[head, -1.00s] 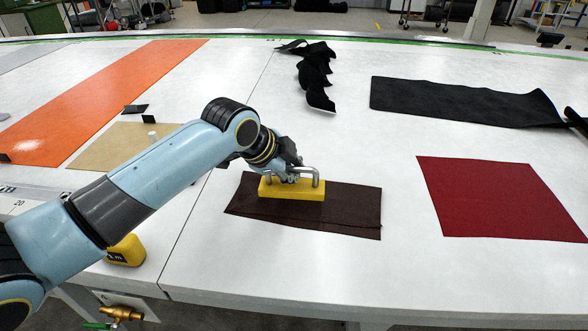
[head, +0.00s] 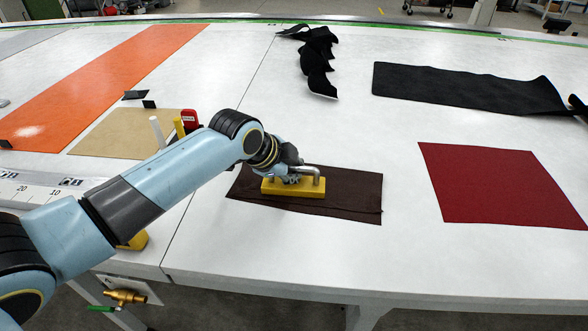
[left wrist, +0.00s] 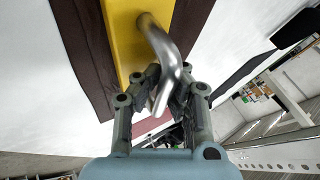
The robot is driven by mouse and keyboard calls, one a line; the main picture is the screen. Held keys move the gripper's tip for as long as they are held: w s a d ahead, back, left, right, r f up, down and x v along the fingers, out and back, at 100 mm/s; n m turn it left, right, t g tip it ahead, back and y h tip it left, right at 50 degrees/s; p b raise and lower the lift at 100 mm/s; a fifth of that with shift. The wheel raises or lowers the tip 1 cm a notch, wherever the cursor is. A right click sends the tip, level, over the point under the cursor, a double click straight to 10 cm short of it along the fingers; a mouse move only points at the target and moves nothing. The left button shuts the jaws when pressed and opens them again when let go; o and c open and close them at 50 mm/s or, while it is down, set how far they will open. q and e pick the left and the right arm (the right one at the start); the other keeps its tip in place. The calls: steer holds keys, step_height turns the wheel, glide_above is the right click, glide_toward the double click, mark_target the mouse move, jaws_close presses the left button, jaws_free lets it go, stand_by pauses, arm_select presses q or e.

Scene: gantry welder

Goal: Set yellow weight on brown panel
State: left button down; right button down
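The yellow weight (head: 290,189) is a bar with a bent metal handle. In the head view it is upright over the middle of the dark brown panel (head: 350,193) and looks to be at its surface; I cannot tell if it bears fully on it. My left gripper (head: 292,174) is at the handle. In the left wrist view the fingers (left wrist: 166,84) close around the metal handle of the weight (left wrist: 125,40), with the brown panel (left wrist: 80,60) behind. The handle's far part is partly hidden by the fingers. My right gripper is not in view.
A red panel (head: 500,185) lies to the right and a black strip (head: 460,90) behind it. A tan panel (head: 115,135) and an orange strip (head: 110,80) lie left. Small markers and a red item (head: 189,119) stand behind my arm.

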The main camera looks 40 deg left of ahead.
arm_select(q)
steer(key=c, duration=2)
jaws_free()
steer(key=shift+s+f, duration=0.2)
steer(key=shift+f, duration=0.05)
steer(key=shift+c, duration=0.2)
steer(key=o, duration=0.6)
steer(key=shift+c, duration=0.2)
steer(key=shift+r, duration=0.1)
steer(key=shift+w+r, duration=0.1)
steer(key=shift+r, duration=0.15)
steer(key=v, duration=1.2)
steer(key=shift+r+p, duration=0.35)
steer(key=shift+r, duration=0.1)
